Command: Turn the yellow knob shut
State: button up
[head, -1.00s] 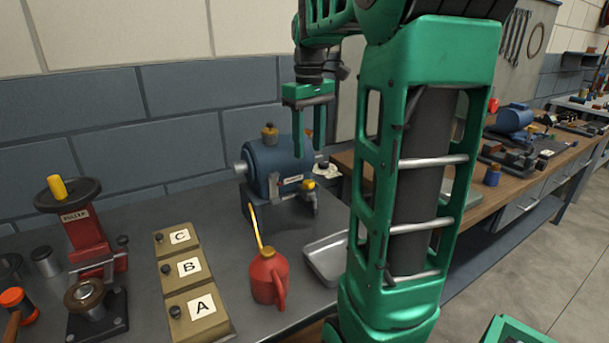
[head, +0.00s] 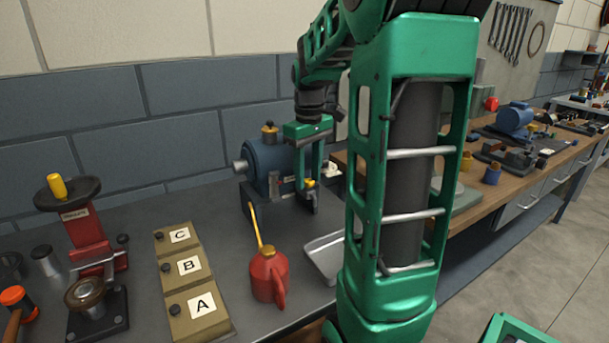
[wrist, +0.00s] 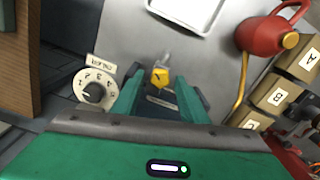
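The yellow knob (head: 309,183) sits on a small metal valve at the front of the blue casing (head: 262,165). In the wrist view the yellow knob (wrist: 160,77) lies between and slightly beyond my fingertips. My gripper (head: 308,182) is open and points down, with one finger on each side of the knob. In the wrist view my gripper (wrist: 158,88) shows a gap between each finger and the knob. I cannot tell whether the fingertips are level with it.
A white numbered dial (wrist: 95,92) is left of my fingers in the wrist view. A red oil can (head: 268,275) and a metal tray (head: 325,258) stand in front of the casing. Boxes A, B and C (head: 190,268) and a red press (head: 85,228) are further left.

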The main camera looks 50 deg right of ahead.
jog(key=c, duration=0.8)
jog(key=m, duration=0.4)
jog(key=shift+m, duration=2.5)
jog(key=o, duration=1)
